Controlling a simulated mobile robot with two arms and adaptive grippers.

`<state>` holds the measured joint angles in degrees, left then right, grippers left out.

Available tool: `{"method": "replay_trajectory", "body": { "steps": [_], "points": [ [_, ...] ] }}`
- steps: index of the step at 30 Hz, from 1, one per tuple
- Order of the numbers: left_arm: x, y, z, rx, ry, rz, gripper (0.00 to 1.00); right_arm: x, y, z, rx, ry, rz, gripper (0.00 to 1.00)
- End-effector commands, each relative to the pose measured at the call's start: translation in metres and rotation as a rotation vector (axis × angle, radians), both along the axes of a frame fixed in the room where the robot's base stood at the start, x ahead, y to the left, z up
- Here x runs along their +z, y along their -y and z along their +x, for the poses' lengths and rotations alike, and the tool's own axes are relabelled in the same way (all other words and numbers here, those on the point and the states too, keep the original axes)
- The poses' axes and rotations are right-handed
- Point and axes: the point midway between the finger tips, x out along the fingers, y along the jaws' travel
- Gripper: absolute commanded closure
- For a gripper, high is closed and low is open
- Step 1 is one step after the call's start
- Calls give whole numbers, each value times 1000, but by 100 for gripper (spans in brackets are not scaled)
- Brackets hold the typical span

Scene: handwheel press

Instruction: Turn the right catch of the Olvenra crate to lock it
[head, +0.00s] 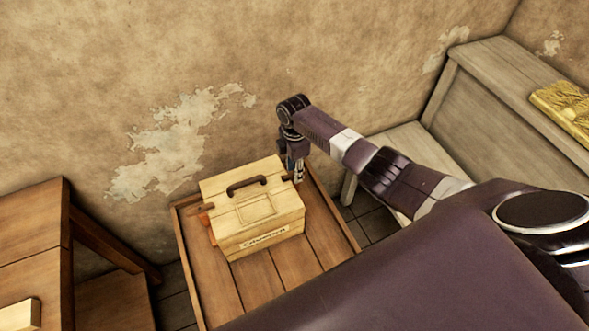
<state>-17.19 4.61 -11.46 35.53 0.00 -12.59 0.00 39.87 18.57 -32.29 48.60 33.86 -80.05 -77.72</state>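The crate (275,217) is a pale wooden box with a dark handle on its lid and a label on its front face; the lettering is too small to read surely. It stands on a wooden slatted table. A brown catch (287,178) shows small at its right side, partly hidden by my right gripper. My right gripper (298,178) points down beside the crate's right end, close to that catch. I cannot tell whether it touches the catch or whether its fingers are open. Another brown piece (203,208) sticks out at the crate's left side. My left gripper is not in view.
The slatted table (306,276) has a raised rim and bare boards in front of the crate. A peeling wall stands close behind. A brown wooden desk (33,235) is at left. A grey bench (500,115) with a yellow object (568,110) is at right.

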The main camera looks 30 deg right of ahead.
Motion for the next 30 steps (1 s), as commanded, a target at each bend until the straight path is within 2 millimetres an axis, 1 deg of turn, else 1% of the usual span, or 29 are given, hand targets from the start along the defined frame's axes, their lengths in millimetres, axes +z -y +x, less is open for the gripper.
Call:
{"method": "replay_trajectory", "body": {
  "steps": [1,4,8,11,18,21,25,30],
  "points": [
    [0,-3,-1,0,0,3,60,1,0,0,0,0,0,70],
    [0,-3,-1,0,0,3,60,5,0,1,0,1,1,70],
    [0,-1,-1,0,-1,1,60,19,1,1,0,3,0,70],
    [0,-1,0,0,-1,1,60,35,0,1,1,4,0,70],
    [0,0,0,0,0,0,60,86,1,1,0,5,0,70],
    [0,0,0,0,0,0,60,102,0,1,1,2,0,70],
    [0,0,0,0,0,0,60,115,0,1,0,1,0,70],
    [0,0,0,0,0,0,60,120,0,0,0,0,-1,70]
  ]
}}
